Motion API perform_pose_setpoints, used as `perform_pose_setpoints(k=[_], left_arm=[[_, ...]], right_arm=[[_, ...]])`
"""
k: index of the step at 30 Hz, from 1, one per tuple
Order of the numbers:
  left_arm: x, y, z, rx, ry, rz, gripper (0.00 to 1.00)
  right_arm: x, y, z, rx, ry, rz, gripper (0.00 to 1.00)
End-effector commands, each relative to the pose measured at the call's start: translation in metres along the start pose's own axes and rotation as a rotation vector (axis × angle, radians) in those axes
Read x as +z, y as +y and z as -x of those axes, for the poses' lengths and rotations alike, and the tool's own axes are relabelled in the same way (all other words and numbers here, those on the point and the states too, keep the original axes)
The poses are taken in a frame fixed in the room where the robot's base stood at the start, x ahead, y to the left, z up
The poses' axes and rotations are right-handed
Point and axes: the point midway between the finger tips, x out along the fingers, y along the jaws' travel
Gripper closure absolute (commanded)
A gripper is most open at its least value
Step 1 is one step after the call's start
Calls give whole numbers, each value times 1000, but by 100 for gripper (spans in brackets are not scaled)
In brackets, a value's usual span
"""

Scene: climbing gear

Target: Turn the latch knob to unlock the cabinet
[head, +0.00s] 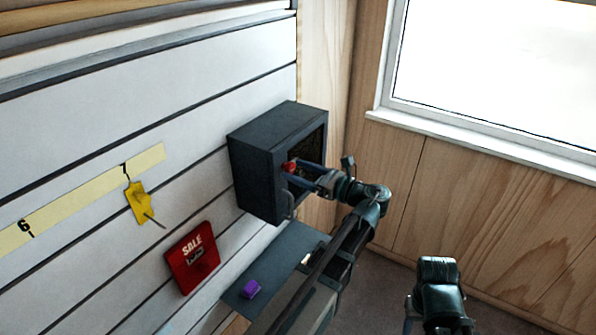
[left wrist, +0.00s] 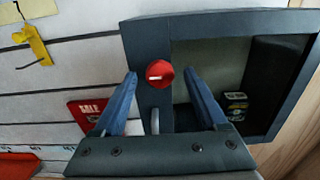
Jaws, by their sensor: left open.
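The dark grey cabinet (head: 258,160) is mounted on the slatted wall; its front frame (left wrist: 215,25) fills the upper right of the left wrist view. The round red latch knob (left wrist: 159,84) sits on the front's left strip, its white mark lying about level; it also shows in the head view (head: 290,166). My left gripper (left wrist: 159,75) is open, one blue finger on each side of the knob, with a visible gap on both sides. In the head view its fingers (head: 301,170) reach the cabinet front.
A grey handle (left wrist: 155,121) is below the knob. A small labelled item (left wrist: 236,104) shows inside the cabinet. A red SALE sign (head: 192,258) and a yellow tag on a hook (head: 138,202) are left.

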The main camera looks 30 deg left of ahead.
Motion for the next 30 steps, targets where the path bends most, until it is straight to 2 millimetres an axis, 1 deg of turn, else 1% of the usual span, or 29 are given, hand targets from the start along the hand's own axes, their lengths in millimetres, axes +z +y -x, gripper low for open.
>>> perform_pose_setpoints(k=[9, 11, 12, 14, 15, 17, 21, 22, 30], left_arm=[[0, 0, -2, -1, 0, 0, 25], [0, 0, -2, -1, 0, 0, 34], [0, 0, -2, -1, 0, 0, 41], [0, 0, -2, -1, 0, 0, 52], [0, 0, -2, -1, 0, 0, 59], [0, 0, -2, -1, 0, 0, 70], [0, 0, -2, -1, 0, 0, 95], [0, 0, -2, -1, 0, 0, 100], [0, 0, -2, -1, 0, 19, 100]], right_arm=[[0, 0, 0, 0, 0, 0, 50], [0, 0, 0, 0, 0, 0, 50], [0, 0, 0, 0, 0, 0, 50], [0, 0, 0, 0, 0, 0, 50], [0, 0, 0, 0, 0, 0, 50], [0, 0, 0, 0, 0, 0, 50], [0, 0, 0, 0, 0, 0, 50], [0, 0, 0, 0, 0, 0, 50], [0, 0, 0, 0, 0, 0, 50]])
